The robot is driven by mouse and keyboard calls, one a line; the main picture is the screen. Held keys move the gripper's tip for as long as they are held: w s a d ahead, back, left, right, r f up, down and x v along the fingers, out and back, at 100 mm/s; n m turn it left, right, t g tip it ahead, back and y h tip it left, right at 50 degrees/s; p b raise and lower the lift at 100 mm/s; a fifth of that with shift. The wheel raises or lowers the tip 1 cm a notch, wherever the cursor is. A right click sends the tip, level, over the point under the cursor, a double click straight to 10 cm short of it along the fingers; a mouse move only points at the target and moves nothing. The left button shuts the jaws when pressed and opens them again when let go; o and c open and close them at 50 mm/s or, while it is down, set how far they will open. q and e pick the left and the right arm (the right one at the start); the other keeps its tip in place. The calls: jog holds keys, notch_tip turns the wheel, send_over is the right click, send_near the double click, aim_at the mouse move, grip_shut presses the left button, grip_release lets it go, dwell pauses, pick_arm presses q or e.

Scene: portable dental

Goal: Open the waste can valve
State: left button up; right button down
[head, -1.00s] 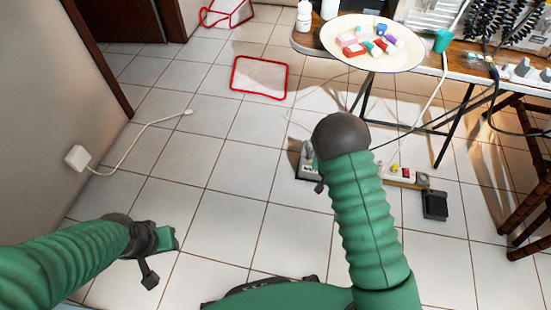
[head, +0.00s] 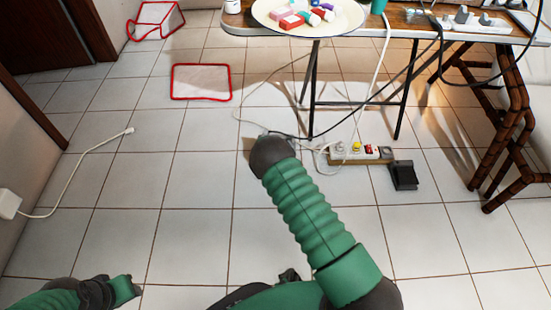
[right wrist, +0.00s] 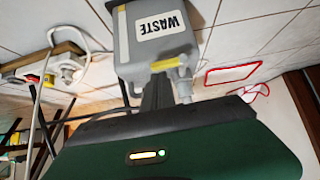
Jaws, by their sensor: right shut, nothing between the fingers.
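The grey waste can (right wrist: 130,45) shows in the right wrist view at top centre, its "WASTE" label upside down. A yellow strip (right wrist: 185,63) crosses its near end. A grey spout-like part (right wrist: 184,88), possibly the valve, sticks out beside it. My right gripper (right wrist: 157,88) is shut and empty, its dark fingers close to the yellow strip and left of the spout. I cannot tell if they touch. In the head view my right arm hides the can and this gripper. My left gripper (head: 124,288) is low at the left, away from the can; its jaws are unclear.
A power strip (head: 360,152) and a black pedal (head: 403,175) lie on the floor right of my right arm. Cables run across the tiles. A folding table with a tray (head: 340,30) stands behind. Red-edged white pieces (head: 201,82) lie further left. The left floor is mostly clear.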

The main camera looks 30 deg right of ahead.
jog(key=shift+s+d+f, duration=0.1)
jog(key=shift+f, duration=0.2)
dwell(0.4)
